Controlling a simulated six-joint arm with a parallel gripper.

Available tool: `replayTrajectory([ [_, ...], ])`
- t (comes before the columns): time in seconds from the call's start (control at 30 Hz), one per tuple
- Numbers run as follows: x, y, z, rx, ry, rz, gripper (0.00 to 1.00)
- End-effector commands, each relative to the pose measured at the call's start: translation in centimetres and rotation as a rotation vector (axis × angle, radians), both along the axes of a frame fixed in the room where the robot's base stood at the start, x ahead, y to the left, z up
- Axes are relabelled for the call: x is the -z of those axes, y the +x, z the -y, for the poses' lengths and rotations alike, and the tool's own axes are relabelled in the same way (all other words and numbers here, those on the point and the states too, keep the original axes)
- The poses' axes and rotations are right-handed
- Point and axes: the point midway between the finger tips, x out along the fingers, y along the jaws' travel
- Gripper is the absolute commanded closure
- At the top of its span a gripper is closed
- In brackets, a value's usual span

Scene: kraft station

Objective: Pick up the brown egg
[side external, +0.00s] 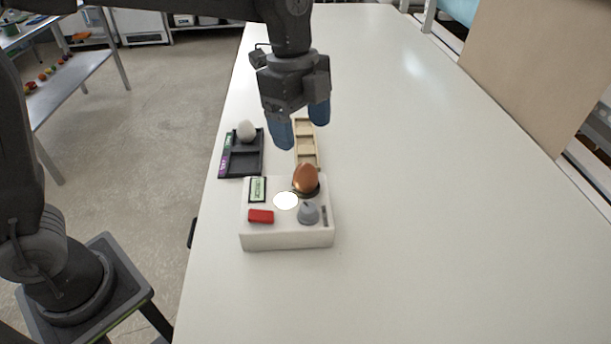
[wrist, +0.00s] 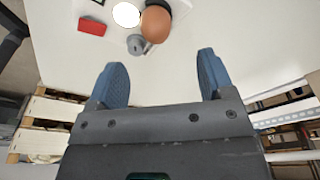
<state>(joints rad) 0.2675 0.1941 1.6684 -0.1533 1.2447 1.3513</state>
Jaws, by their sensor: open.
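The brown egg (side external: 306,179) sits upright on a dark round holder at the back right of a white box-like device (side external: 287,239). In the wrist view the egg (wrist: 156,24) shows near the top, beyond my fingertips. My gripper (side external: 302,126) is open and empty, with blue fingers, above and behind the egg and apart from it. In the wrist view both fingers (wrist: 160,70) are spread wide with bare table between them.
The device carries a red block (side external: 261,216), a white disc (side external: 286,200), a grey knob (side external: 308,213) and a small display (side external: 257,189). The table (side external: 450,220) is clear to the right.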

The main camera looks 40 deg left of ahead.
Motion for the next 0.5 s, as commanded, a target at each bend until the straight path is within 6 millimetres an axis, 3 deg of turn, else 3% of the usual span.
replayTrajectory([
  [0.1, 1.9, -0.1, 0.3, 0.000, 0.000, -0.002, 0.25],
  [0.37, 3.8, -0.2, 0.6, -0.001, 0.001, -0.001, 0.25],
  [0.5, 5.8, -0.6, 0.9, 0.000, 0.001, -0.002, 0.25],
])
